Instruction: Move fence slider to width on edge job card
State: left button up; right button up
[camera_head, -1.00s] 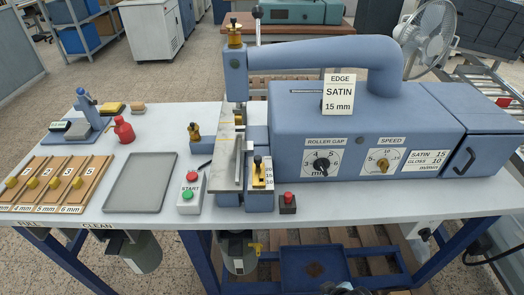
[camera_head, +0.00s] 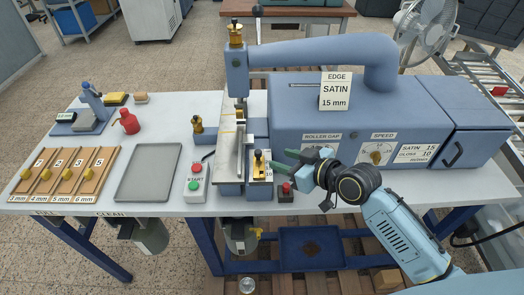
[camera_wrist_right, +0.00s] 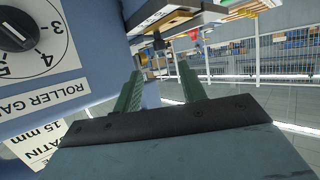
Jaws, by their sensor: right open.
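The job card (camera_head: 335,91) on the blue machine (camera_head: 400,130) reads EDGE, SATIN, 15 mm. The fence slider, with a brass knob (camera_head: 259,163) and black tip, stands on a numbered scale at the machine's front left; the gripper is close to the scale's right side, so its pointer setting cannot be read. My right gripper (camera_head: 284,162) has green fingers spread apart and empty, just right of the slider and apart from it. In the right wrist view, the open fingers (camera_wrist_right: 160,85) show nothing between them. My left gripper is out of view.
A red-topped black button box (camera_head: 286,192) sits just below my right gripper. The start box (camera_head: 194,185) is left of the slider. My right arm covers part of the roller gap dial. A grey tray (camera_head: 148,173) and wooden gauge boards (camera_head: 100,172) lie at left.

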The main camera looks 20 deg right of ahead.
aim_at(259, 152)
jog(key=x, duration=0.9)
grip_shut()
